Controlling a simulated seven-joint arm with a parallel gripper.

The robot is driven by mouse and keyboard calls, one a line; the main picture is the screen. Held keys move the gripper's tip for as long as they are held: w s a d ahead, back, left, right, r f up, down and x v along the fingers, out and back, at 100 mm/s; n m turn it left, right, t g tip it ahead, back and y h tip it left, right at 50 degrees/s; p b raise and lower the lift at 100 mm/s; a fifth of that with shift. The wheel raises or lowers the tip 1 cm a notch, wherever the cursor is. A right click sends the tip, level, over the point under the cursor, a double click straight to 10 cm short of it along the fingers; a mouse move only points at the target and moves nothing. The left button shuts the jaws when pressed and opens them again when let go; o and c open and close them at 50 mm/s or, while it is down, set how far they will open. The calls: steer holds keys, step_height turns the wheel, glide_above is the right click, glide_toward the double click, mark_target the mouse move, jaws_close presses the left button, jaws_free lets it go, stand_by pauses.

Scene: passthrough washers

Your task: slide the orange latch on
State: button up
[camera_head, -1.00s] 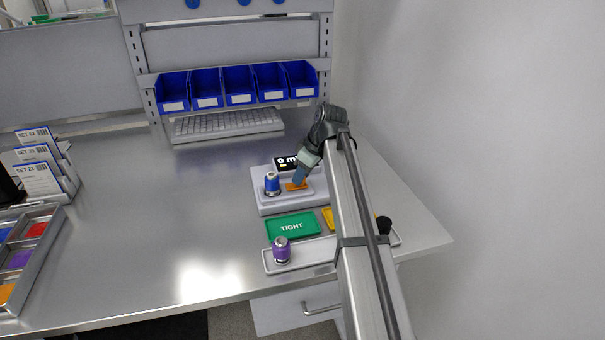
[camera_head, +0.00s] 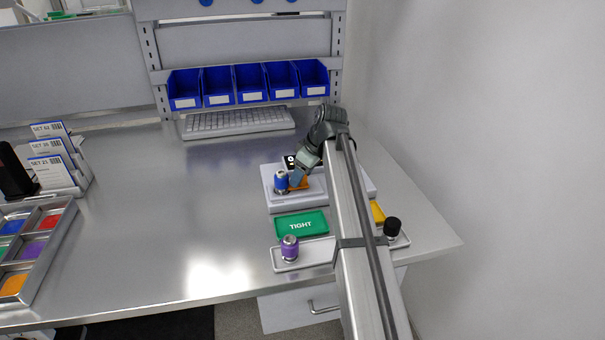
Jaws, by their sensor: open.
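The orange latch (camera_head: 305,184) is a small orange piece on top of the grey device (camera_head: 285,202), right of a blue cylinder (camera_head: 281,182). My gripper (camera_head: 298,178) points down at the latch, its tip at the latch's left part, close to the blue cylinder. It is open. The fingertips are small and partly overlap the latch, so I cannot tell whether they touch it. A dark display (camera_head: 289,161) at the back of the device is partly hidden by my gripper.
A green TIGHT plate (camera_head: 301,224) lies in front of the device. A tray (camera_head: 317,256) holds a purple cylinder (camera_head: 289,248) and a black knob (camera_head: 392,227). A yellow piece (camera_head: 377,212) shows beside my arm. A keyboard (camera_head: 238,122) and blue bins (camera_head: 250,82) stand behind. The table's left middle is clear.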

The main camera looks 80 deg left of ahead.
steer(key=v, duration=1.4)
